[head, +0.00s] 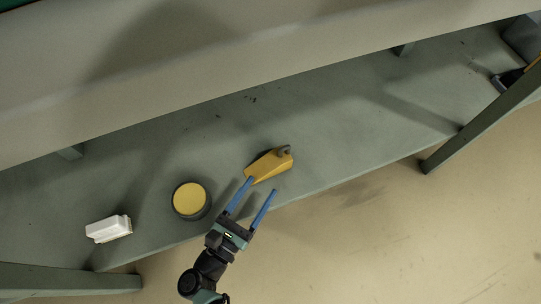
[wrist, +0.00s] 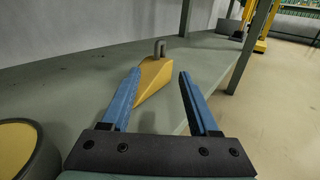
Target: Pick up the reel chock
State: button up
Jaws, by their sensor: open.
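The reel chock is a yellow wedge (head: 268,166) with a grey loop at its taller end, lying on the grey-green shelf (head: 330,140) near its front edge. In the wrist view the chock (wrist: 153,79) stands ahead of my gripper, its low end close to the left finger. My gripper (head: 256,184) has two blue fingers and is open, with nothing held. The left fingertip in the head view is at or over the chock's near end; I cannot tell if they touch. The right fingertip is apart from it, near the shelf's front edge. The gripper also shows in the wrist view (wrist: 159,73).
A round dark tub with a yellow top (head: 190,199) stands left of my gripper. A white block (head: 109,229) lies farther left. A slanted shelf leg (head: 480,125) is at the right. A wall panel (head: 200,60) rises behind the shelf.

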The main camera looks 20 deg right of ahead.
aim_at(281, 154)
jog(key=b+x, duration=0.1)
jog(key=x, duration=0.4)
jog(key=shift+w+d, duration=0.2)
jog(key=shift+d, duration=0.15)
jog(key=shift+r+b+x, duration=0.2)
jog(key=shift+b+x, duration=0.55)
jog(key=shift+x, duration=0.7)
jog(key=shift+r+b+x, duration=0.2)
jog(key=shift+b+x, duration=0.5)
jog(key=shift+x, duration=0.75)
grip_shut()
jog(key=shift+w+a, duration=0.1)
